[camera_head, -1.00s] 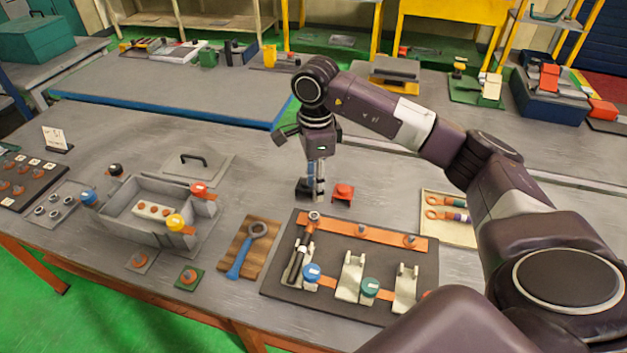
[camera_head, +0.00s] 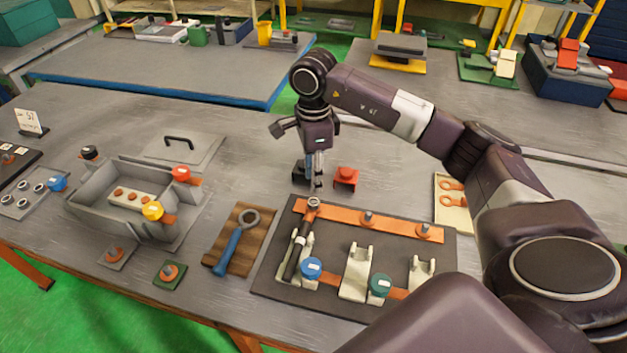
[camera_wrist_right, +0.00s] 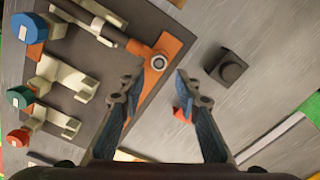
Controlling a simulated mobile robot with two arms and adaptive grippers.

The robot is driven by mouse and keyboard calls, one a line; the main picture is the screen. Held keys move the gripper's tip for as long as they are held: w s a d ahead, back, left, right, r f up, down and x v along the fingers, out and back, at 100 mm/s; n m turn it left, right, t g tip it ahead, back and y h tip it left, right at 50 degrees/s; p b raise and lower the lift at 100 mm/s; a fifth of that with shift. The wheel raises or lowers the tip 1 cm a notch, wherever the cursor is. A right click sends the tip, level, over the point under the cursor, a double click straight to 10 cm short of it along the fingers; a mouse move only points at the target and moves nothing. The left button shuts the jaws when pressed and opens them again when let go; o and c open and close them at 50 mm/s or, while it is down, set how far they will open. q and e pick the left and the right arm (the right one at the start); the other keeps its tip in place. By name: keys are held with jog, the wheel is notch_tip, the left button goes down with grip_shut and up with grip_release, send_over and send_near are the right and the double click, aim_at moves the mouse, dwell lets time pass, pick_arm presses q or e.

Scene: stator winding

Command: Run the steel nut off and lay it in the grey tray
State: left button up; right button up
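My right gripper (camera_head: 316,184) points down just above and behind the far-left end of the dark fixture board (camera_head: 275,273). In the right wrist view its two fingers (camera_wrist_right: 158,88) are apart with nothing between the tips. Just past the tips is a stud with a round steel nut (camera_wrist_right: 158,62) at the end of the orange bar (camera_wrist_right: 172,47). That nut also shows in the head view (camera_head: 313,203). A flat grey tray (camera_head: 12,208) with several ring-shaped pieces lies at the far left. My left gripper is out of view.
A black block (camera_head: 299,173) and a red block (camera_head: 345,178) stand beside my right gripper. A grey open box (camera_head: 95,207) and a blue-handled ring wrench (camera_head: 231,250) on a wooden board lie left of the fixture.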

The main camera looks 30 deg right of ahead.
aim_at(313, 202)
jog(key=shift+f, duration=0.35)
notch_tip(313, 202, down, 7)
jog(key=shift+r+p, duration=0.2)
jog(key=shift+p, duration=0.95)
jog(key=c, duration=0.8)
jog(key=o, duration=1.1)
jog(key=shift+s, duration=0.1)
jog(key=c, duration=0.3)
jog(key=shift+c, duration=0.2)
